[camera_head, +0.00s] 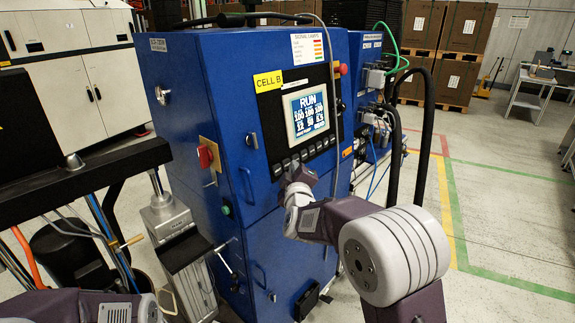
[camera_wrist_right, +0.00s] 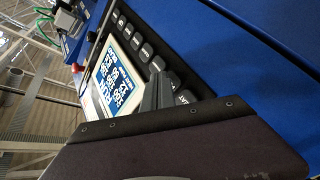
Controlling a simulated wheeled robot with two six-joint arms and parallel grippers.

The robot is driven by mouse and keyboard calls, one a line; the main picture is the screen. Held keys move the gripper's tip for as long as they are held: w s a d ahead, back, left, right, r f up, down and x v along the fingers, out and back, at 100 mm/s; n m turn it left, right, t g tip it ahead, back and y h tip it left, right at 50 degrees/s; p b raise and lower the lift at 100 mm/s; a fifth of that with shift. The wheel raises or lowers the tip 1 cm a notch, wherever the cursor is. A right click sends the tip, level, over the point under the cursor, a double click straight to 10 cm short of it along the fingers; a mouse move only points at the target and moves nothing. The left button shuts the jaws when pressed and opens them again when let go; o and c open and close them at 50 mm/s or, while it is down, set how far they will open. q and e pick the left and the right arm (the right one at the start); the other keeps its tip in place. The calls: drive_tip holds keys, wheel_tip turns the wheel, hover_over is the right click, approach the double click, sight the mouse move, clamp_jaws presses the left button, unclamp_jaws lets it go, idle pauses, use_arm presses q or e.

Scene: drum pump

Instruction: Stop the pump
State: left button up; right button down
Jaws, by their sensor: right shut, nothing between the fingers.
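The blue cabinet (camera_head: 190,90) labelled CELL B has a lit screen (camera_head: 307,112) reading RUN with several numbers. A row of dark buttons (camera_head: 318,149) runs below the screen. My right gripper (camera_head: 296,172) is shut and empty, at the left part of this row. In the right wrist view its fingertips (camera_wrist_right: 158,92) are close to the buttons (camera_wrist_right: 146,52), and the screen (camera_wrist_right: 113,78) is behind them. I cannot tell whether they touch a button, and the gripper hides part of the row. My left gripper is out of view.
A red rotary switch (camera_head: 206,156) and a green button (camera_head: 226,210) are on the cabinet's left side. A red knob (camera_head: 342,69) is at its upper right. Handles (camera_head: 248,186) stick out of the front.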

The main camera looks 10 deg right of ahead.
drive_tip(key=shift+w+a, duration=0.25)
drive_tip(key=shift+w, duration=0.05)
idle(0.6)
drive_tip(key=shift+s, duration=0.1)
drive_tip(key=shift+s+d+r, duration=0.1)
drive_tip(key=shift+s+d, duration=0.4)
drive_tip(key=shift+s, duration=0.05)
drive_tip(key=s+d, duration=0.1)
drive_tip(key=s, duration=0.1)
drive_tip(key=s+d+r, duration=0.1)
drive_tip(key=s+d, duration=0.1)
drive_tip(key=shift+b, duration=0.35)
idle(0.6)
